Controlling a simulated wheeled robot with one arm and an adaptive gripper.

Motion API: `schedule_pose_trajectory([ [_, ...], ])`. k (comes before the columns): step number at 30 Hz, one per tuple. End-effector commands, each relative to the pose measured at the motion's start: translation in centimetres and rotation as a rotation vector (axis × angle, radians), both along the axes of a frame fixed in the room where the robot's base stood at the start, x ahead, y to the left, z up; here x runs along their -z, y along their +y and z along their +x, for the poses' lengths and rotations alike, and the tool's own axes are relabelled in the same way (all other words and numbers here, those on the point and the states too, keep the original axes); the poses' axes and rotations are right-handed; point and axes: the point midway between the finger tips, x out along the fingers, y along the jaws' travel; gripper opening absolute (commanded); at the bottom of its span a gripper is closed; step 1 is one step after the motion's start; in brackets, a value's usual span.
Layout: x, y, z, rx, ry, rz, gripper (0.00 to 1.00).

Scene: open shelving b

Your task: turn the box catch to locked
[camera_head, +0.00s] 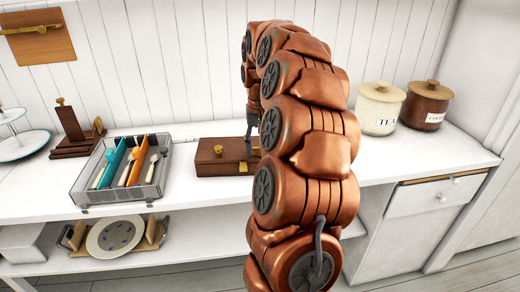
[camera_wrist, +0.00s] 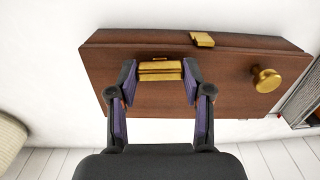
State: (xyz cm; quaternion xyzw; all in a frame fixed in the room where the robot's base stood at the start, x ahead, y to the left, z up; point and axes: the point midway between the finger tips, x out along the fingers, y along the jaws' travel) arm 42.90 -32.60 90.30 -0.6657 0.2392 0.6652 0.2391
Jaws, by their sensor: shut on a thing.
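The brown wooden box (camera_head: 213,166) sits on the white counter, right of the grey organiser; my arm hides its right part. In the wrist view the box (camera_wrist: 228,82) fills the upper middle, with a round brass knob (camera_wrist: 266,80) at its right and a small brass piece (camera_wrist: 202,39) along its upper edge. The brass catch (camera_wrist: 160,69) lies between the fingertips of my gripper (camera_wrist: 159,78). The gripper is shut on the catch, with a finger at each side. The catch is hidden behind my arm in the head view.
The grey organiser (camera_head: 84,191) with coloured dividers stands left of the box. A wooden stand (camera_head: 75,143) is farther left. A tea canister (camera_head: 377,108) and a brown canister (camera_head: 426,105) stand at the back right. The counter (camera_head: 425,157) before them is clear.

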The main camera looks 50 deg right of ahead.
Motion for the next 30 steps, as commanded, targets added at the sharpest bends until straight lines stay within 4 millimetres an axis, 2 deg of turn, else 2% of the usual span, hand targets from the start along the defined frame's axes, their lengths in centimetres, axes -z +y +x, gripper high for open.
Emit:
schedule_pose_trajectory([
  [9, -0.04, -0.09, 0.04, 0.078, -0.003, -0.002, 0.15],
  [22, -0.09, -0.08, 0.02, 0.084, -0.002, -0.002, 0.15],
  [23, -0.08, -0.08, 0.02, 0.084, -0.002, -0.002, 0.53],
  [30, -0.05, -0.04, 0.0, 0.083, -0.001, -0.001, 0.75],
])
